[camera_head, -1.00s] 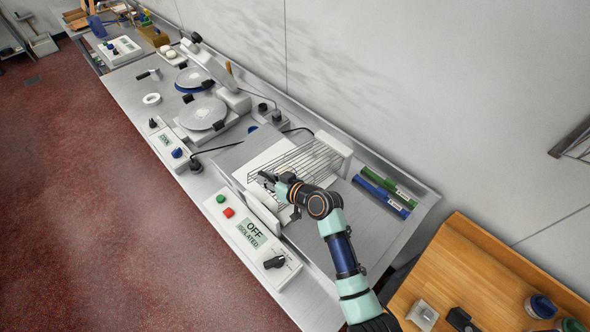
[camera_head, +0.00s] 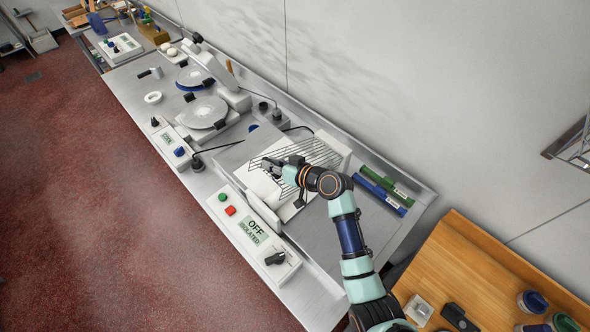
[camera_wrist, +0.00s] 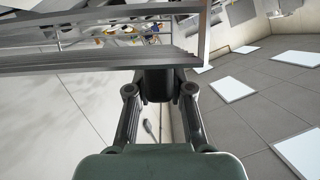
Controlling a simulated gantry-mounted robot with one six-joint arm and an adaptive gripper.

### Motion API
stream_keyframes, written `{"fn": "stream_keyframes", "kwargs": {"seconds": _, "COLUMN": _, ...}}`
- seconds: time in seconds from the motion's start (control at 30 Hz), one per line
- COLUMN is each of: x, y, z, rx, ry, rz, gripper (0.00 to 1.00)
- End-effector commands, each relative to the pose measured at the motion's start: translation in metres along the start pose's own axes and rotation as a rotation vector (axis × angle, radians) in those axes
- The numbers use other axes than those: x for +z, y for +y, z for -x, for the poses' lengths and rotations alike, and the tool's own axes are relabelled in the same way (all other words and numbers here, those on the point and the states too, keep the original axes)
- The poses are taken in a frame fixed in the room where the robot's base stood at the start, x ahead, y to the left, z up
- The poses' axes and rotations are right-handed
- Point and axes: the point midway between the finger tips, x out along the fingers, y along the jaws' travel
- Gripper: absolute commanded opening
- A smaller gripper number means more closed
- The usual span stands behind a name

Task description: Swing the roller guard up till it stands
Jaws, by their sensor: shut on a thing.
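The roller guard (camera_head: 318,151), a wire grille, sits over the sheeter between its two pale end cheeks, tilted and partly hidden by my arm. In the wrist view the guard (camera_wrist: 90,62) crosses the upper left as long grey bars with a frame edge. My gripper (camera_head: 271,166) is at the guard's free edge and shut on it. In the wrist view my gripper (camera_wrist: 162,84) has its fingers together at the lower bar, with the contact partly hidden. The control panel (camera_head: 252,231) reads OFF, ISOLATED.
Green (camera_head: 388,178) and blue (camera_head: 382,194) cylinders lie right of the sheeter. The wall is close behind the bench. A wooden table (camera_head: 460,265) is at the lower right.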

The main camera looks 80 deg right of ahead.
Motion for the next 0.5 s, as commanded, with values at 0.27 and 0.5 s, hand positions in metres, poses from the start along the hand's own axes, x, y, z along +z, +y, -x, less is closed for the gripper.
{"fn": "stream_keyframes", "kwargs": {"seconds": 0.27, "x": -0.0152, "y": 0.0018, "z": 0.0066, "rx": -0.015, "ry": 0.002, "rz": -0.045, "gripper": 0.0}}
{"fn": "stream_keyframes", "kwargs": {"seconds": 0.5, "x": -0.015, "y": 0.0018, "z": 0.0065, "rx": -0.015, "ry": 0.002, "rz": -0.045, "gripper": 0.0}}
